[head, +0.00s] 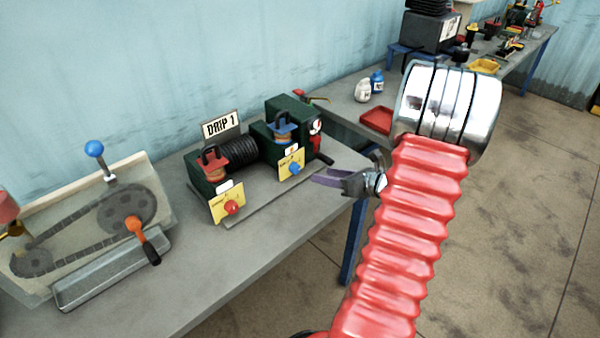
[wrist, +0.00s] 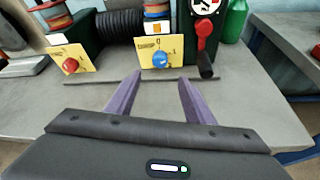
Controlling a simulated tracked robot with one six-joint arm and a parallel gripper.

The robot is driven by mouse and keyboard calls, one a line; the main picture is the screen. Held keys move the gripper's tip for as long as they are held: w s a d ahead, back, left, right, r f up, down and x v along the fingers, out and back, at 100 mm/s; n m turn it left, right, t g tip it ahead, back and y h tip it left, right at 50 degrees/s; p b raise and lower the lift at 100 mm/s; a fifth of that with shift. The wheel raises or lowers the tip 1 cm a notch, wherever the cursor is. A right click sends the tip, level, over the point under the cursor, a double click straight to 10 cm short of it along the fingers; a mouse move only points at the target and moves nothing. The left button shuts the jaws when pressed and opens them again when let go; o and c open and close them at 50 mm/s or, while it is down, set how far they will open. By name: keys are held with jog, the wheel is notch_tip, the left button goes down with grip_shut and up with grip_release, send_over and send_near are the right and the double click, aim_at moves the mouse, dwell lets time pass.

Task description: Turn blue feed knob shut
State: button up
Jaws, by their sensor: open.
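The blue feed knob (head: 294,167) sits on a yellow plate (head: 288,160) at the front of the right green block of the DRIP 1 unit. In the wrist view the blue knob (wrist: 161,59) is ahead of the jaws, a little above the space between the fingertips. My gripper (head: 318,179) has its purple fingers apart and empty, to the right of the knob in the head view. It also shows in the wrist view (wrist: 160,78), apart from the knob. A small pale mark shows on the knob; its exact turn is hard to read.
A red knob (head: 232,207) on another yellow plate is to the left. A red lever with a black handle (wrist: 206,50) stands close right of the blue knob. A chain drive (head: 100,225) is at the far left. The bench front (wrist: 50,100) is clear.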

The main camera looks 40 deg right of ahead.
aim_at(298, 171)
jog(key=x, duration=1.1)
jog(key=shift+w, duration=0.15)
jog(key=shift+c, duration=0.3)
jog(key=c, duration=0.9)
jog(key=shift+a, duration=0.35)
jog(key=shift+c, duration=0.4)
jog(key=shift+d, duration=0.2)
